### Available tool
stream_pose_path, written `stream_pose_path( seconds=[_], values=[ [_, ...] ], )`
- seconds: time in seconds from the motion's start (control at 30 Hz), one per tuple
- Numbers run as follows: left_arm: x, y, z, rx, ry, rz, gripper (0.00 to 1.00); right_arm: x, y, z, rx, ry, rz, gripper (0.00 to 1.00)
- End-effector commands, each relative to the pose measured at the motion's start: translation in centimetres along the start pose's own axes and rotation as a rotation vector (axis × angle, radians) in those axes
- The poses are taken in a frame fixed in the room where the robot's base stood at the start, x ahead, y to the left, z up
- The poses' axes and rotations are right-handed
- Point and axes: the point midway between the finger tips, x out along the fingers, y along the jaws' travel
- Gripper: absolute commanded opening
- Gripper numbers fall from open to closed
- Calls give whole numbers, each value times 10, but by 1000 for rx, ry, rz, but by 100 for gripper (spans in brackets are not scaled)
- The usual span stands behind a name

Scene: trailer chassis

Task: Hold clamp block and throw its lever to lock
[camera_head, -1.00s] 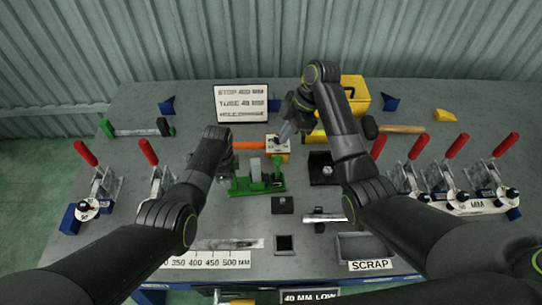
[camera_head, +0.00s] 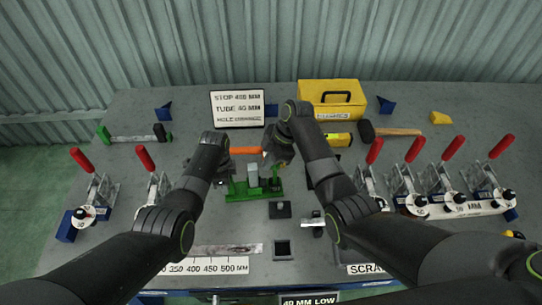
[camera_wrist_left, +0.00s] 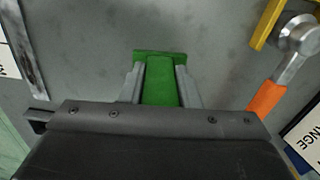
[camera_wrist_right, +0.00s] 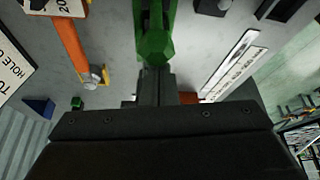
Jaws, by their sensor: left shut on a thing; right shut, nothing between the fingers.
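The green clamp block (camera_head: 238,192) sits on the grey table in the middle of the head view, with a grey upright part on it. Its green lever (camera_head: 277,173) stands up at the right end. My left gripper (camera_head: 224,172) is shut on the block; the left wrist view shows its fingers (camera_wrist_left: 160,88) on both sides of the green body (camera_wrist_left: 160,70). My right gripper (camera_head: 268,160) is shut and empty, close beside the lever. In the right wrist view its closed fingertips (camera_wrist_right: 155,75) are right at the green lever (camera_wrist_right: 154,42); contact is unclear.
An orange-handled tool (camera_head: 243,150) lies behind the block. Toggle clamps with red handles line both sides, such as one at left (camera_head: 96,190). A small black block (camera_head: 280,209) lies just in front.

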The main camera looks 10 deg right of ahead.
Motion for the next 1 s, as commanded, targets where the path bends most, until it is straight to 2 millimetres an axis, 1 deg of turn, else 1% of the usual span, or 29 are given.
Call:
stream_pose_path(
  seconds=[0.33, 0.67, 0.87, 1.0],
  values=[
    [0, 0, 0, 0, 0, 1, 0, 0, 0, 1, 0, 4, 0, 0],
    [0, 0, 0, 0, 0, 1, 0, -3, -2, 8, -2, 61, 6, 0],
    [0, 0, 0, 0, 0, 1, 0, -6, -2, 15, -3, 105, 13, 0],
    [0, 0, 0, 0, 0, 1, 0, -10, -4, 24, -6, 170, 23, 0]
  ],
)
